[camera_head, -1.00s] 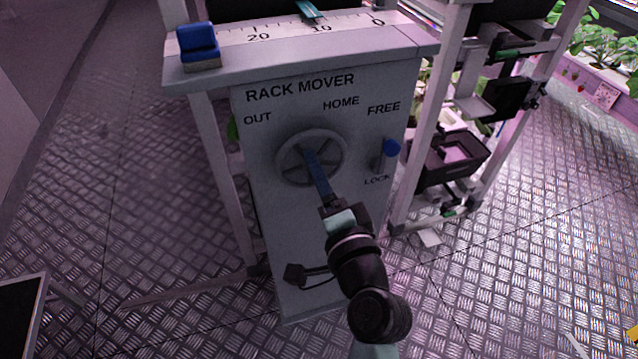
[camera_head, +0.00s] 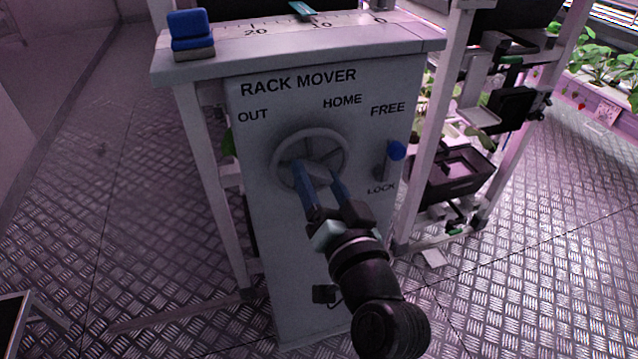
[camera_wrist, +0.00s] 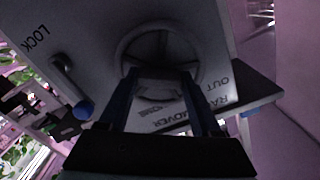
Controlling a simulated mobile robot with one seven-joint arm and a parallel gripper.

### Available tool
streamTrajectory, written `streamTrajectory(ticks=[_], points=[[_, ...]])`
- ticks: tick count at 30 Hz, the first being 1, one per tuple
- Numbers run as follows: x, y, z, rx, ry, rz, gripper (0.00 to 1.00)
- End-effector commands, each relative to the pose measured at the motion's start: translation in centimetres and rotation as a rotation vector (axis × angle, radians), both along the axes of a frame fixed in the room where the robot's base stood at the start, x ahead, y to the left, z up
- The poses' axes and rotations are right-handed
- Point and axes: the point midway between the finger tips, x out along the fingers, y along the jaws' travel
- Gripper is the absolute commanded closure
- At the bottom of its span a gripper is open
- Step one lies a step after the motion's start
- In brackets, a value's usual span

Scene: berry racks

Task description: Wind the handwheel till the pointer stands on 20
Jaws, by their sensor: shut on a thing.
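The grey handwheel (camera_head: 283,143) is on the front of the Rack Mover cabinet (camera_head: 262,190); it also shows in the wrist view (camera_wrist: 122,48). My gripper (camera_head: 316,168) reaches it from the front, its two blue fingers spread apart and shut on the middle part of the wheel. The fingers hide part of the hub and spokes. The teal pointer (camera_head: 303,11) lies over the scale (camera_head: 275,24) on top, near the 10 mark and slightly to its 20 side. The blue-knobbed lever (camera_head: 396,150) stands with its knob up towards FREE.
A blue block on a grey base (camera_head: 190,35) sits on the cabinet's left top corner. A rack with a black tray (camera_head: 455,175) and plants stands to the right.

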Motion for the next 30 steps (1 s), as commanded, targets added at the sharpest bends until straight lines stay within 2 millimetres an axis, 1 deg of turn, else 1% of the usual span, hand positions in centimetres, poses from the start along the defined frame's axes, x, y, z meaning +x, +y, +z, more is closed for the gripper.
streamTrajectory(ticks=[1, 6, 18, 19, 23, 24, 30], points=[[-0.02, -0.05, -0.24, -0.013, 0.0, 0.0, 0.91], [-0.02, -0.03, -0.18, -0.034, -0.007, 0.0, 0.91], [-0.02, -0.03, -0.15, -0.038, -0.008, 0.0, 0.91], [-0.02, -0.03, -0.15, -0.038, -0.008, 0.0, 0.3], [-0.01, -0.02, -0.12, -0.037, -0.008, 0.0, 0.06], [-0.01, -0.03, -0.1, -0.037, -0.01, 0.0, 0.05], [-0.01, -0.01, -0.04, -0.037, -0.01, 0.0, 0.05]])
